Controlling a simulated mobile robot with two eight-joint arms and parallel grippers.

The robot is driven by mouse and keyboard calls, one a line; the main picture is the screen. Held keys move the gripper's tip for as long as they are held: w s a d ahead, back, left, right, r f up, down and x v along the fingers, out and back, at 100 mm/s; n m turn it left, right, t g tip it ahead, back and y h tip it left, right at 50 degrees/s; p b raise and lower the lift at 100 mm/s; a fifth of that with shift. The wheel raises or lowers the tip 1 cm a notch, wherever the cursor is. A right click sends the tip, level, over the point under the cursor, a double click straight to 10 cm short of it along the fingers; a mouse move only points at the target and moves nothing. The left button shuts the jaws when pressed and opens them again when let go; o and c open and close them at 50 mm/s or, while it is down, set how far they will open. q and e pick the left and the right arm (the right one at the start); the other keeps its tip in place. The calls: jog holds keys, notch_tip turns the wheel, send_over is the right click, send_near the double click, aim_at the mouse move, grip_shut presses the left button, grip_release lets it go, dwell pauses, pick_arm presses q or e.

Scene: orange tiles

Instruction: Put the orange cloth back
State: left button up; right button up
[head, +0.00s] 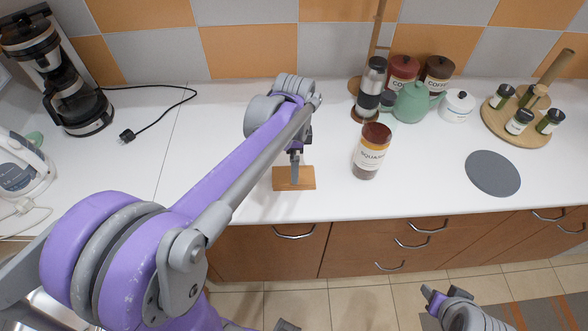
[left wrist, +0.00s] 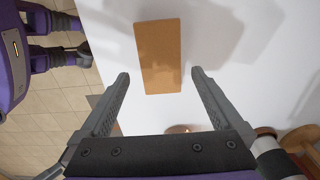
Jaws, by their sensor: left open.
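The orange cloth (head: 307,183) is a flat, orange-brown rectangle lying on the white counter near its front edge. It also shows in the left wrist view (left wrist: 159,55), ahead of the fingertips. My left gripper (head: 296,176) is over the cloth in the head view and covers part of it. In the left wrist view its two fingers (left wrist: 160,73) are spread wide with nothing between them. The gap between the fingers and the cloth is hard to judge. My right gripper (head: 434,297) is low at the bottom right, over the floor in front of the cabinets, too small to read.
A jar with a brown lid (head: 370,155) stands just right of the cloth. A grey round mat (head: 493,175) lies at right. A coffee maker (head: 60,80) stands at left.

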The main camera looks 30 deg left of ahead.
pick_arm(q)
notch_tip(320, 180, up, 6)
jog(key=s+d+f+n+t, duration=0.3)
jog(key=s+f+n, duration=0.1)
jog(key=s+n, duration=0.2)
jog(key=s+d+f+n+t, duration=0.2)
jog(key=s+d+f+n, duration=0.2)
jog(key=s, duration=0.4)
jog(key=shift+n+t, duration=0.4)
jog(key=shift+n, duration=0.5)
